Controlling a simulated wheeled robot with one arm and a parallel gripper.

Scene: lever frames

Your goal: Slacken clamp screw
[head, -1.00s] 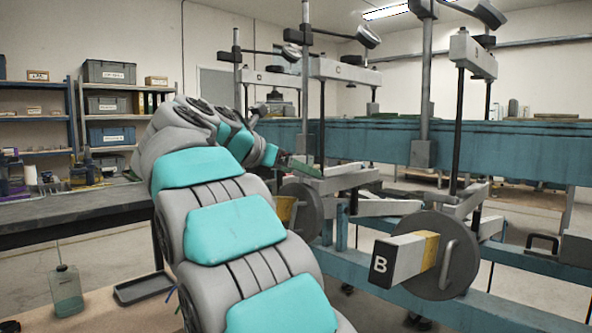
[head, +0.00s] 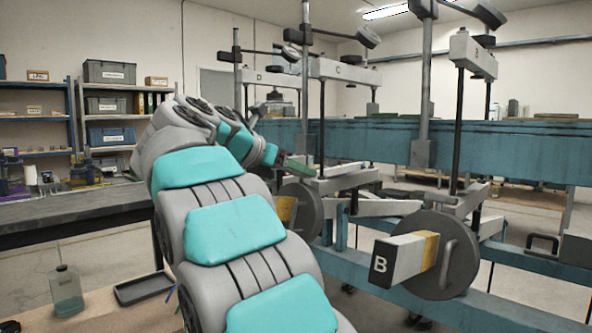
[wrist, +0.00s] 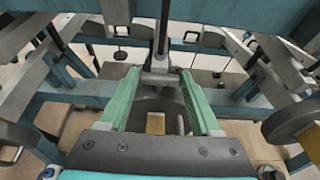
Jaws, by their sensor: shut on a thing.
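My gripper (head: 298,168) reaches in among the lever frames, near the foot of a dark upright rod. In the wrist view its two green fingers (wrist: 160,76) stand on either side of a grey clamp fitting (wrist: 160,80) at the lower end of the rod (wrist: 162,35). The fingers are shut on the clamp screw at this fitting. The screw itself is mostly hidden by the fingertips and the fitting, so its turn and looseness cannot be told.
A lever marked B (head: 398,262) with a round grey weight (head: 455,262) juts out at the right. Another round weight (head: 302,212) is close below my gripper. A teal beam (head: 385,142) runs behind. A dark bench (head: 80,212) stands at left.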

